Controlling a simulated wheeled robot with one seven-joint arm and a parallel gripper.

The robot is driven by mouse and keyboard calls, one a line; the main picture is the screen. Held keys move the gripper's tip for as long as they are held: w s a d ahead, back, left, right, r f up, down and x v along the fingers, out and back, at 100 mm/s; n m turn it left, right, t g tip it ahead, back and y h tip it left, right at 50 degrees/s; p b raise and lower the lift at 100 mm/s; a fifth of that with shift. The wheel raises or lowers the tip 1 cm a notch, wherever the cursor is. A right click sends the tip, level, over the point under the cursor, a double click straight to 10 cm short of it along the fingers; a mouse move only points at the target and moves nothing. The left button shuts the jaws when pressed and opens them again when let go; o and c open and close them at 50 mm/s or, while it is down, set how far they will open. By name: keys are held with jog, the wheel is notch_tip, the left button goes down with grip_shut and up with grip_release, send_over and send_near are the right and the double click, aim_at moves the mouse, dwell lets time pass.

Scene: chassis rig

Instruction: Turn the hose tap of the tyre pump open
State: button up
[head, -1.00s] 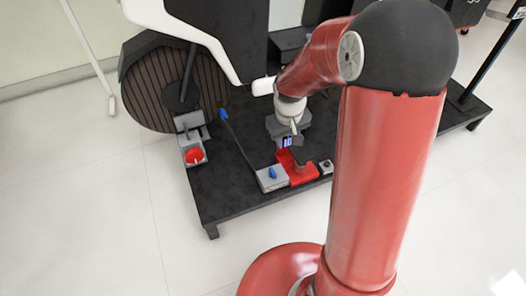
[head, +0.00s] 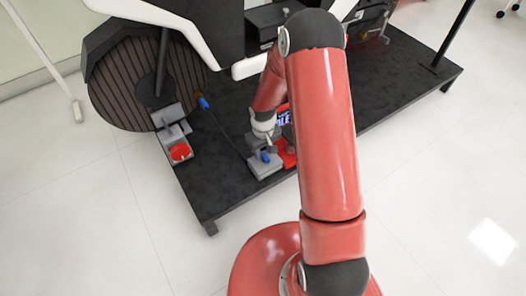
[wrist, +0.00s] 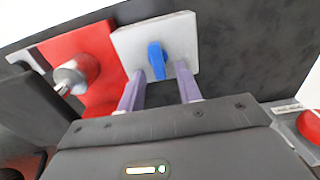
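The hose tap is a blue handle (wrist: 156,58) on a light grey block (wrist: 187,30) in the wrist view. In the head view the blue handle (head: 265,156) shows on its grey block (head: 264,170), beside the red tyre pump (head: 289,158). My gripper (wrist: 161,74) is open, its two lilac fingers apart and pointing at the block. The handle stands between the fingertip lines; I cannot tell whether a finger touches it. In the head view my gripper (head: 264,146) is just above the block, partly hidden by my arm.
The red pump body (wrist: 88,45) with a metal fitting (wrist: 72,78) lies left of the tap in the wrist view. A red knob (head: 180,152) on a grey bracket, a blue-tipped lever (head: 203,103) and a large ribbed wheel (head: 125,85) are to the left on the black platform (head: 205,195).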

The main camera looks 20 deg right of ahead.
jog(key=shift+f, duration=0.2)
jog(key=shift+c, duration=0.3)
grip_shut()
